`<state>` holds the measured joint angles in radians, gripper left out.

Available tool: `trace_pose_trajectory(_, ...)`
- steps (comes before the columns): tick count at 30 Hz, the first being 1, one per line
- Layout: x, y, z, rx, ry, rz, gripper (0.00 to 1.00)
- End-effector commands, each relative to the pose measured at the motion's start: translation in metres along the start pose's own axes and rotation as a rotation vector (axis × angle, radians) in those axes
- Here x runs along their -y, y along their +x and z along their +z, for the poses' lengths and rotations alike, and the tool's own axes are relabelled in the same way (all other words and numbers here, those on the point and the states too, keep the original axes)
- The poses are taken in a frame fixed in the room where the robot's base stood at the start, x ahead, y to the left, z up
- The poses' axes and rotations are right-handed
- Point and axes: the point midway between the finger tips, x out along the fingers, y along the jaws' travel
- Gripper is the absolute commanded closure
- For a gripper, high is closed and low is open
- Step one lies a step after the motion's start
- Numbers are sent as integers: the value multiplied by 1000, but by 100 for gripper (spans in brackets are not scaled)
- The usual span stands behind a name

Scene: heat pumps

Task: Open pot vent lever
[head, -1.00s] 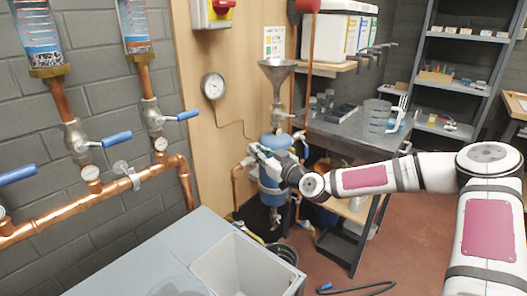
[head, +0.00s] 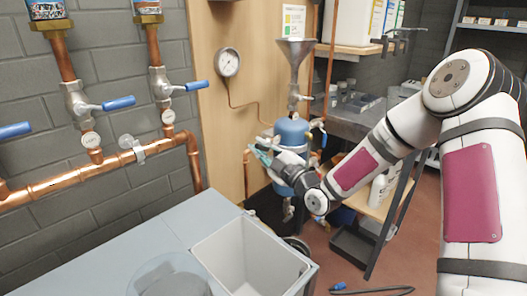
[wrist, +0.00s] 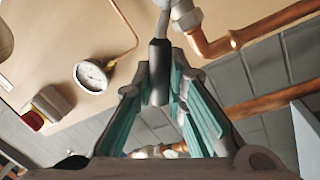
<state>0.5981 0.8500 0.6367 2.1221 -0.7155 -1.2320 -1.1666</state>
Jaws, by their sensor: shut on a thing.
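The blue pot (head: 291,130) hangs below a metal funnel, in front of the wooden panel. My gripper (head: 258,150) is at the pot's left side in the head view and hides part of it. In the wrist view, my gripper (wrist: 160,72) has its teal-lined fingers shut on the dark grip of a lever (wrist: 158,82). The lever's thin metal stem runs up to a metal valve fitting (wrist: 187,17) on a copper pipe. The lever is too hidden behind the gripper to make out in the head view.
A round gauge (head: 228,62) is on the wooden panel, left of the pot. Copper pipes with blue-handled valves (head: 118,103) run along the brick wall. A grey open bin (head: 246,255) stands in front. A shelf table (head: 380,205) is right of the pot.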

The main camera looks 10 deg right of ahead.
Motion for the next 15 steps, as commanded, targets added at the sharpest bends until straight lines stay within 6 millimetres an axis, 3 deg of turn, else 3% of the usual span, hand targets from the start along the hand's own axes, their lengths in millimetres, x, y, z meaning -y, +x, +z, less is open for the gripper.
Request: trace_pose_trajectory(15, 27, -5, 9, -66, -351, 0, 100)
